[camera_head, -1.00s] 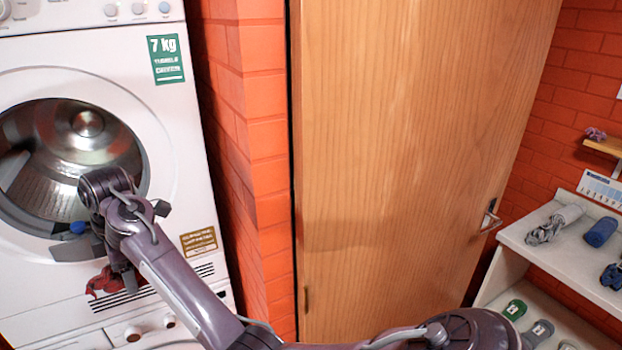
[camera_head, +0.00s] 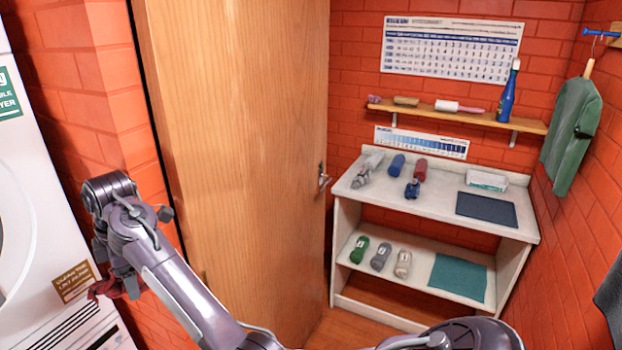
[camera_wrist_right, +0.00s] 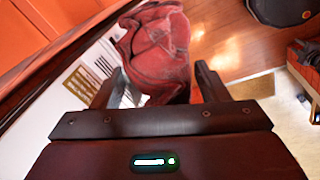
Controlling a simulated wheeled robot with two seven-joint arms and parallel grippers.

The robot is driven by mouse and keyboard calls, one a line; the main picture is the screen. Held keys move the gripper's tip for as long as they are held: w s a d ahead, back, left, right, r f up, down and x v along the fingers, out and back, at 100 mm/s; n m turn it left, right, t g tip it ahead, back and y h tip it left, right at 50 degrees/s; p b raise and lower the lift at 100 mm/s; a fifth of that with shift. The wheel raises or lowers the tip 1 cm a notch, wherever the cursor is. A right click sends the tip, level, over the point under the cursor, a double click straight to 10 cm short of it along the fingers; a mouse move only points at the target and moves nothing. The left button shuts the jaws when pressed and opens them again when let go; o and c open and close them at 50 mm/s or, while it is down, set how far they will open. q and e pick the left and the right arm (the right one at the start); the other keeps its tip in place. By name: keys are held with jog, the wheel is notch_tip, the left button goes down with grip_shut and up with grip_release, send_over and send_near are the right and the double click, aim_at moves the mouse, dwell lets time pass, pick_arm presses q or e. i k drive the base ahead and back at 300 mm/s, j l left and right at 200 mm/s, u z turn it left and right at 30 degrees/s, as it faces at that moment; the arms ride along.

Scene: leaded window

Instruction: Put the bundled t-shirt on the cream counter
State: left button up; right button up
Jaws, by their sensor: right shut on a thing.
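The bundled t-shirt is a dark red wad of cloth (camera_head: 103,289) at the lower left of the head view. It also fills the top middle of the right wrist view (camera_wrist_right: 158,45). My right gripper (camera_head: 118,284) is shut on it, with a finger on each side of the cloth in the wrist view. The gripper hangs in front of the white dryer's edge. The cream counter (camera_head: 437,198) stands well to the right, beyond the door, with its top open to view. My left gripper is out of view.
Bare top shows between. A wooden door (camera_head: 240,150) stands left of it; a narrow shelf (camera_head: 440,109) hangs above.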

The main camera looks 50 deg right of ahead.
aim_at(437, 192)
jog(key=l+z, duration=0.2)
jog(key=z, duration=0.4)
jog(key=i+l+z, duration=0.4)
jog(key=l, duration=0.25)
jog(key=i+l+z, duration=0.65)
jog(key=i, duration=0.25)
jog(key=i+l+z, duration=0.25)
jog(key=i, duration=0.25)
jog(key=i+l+z, duration=0.2)
jog(key=i, duration=0.35)
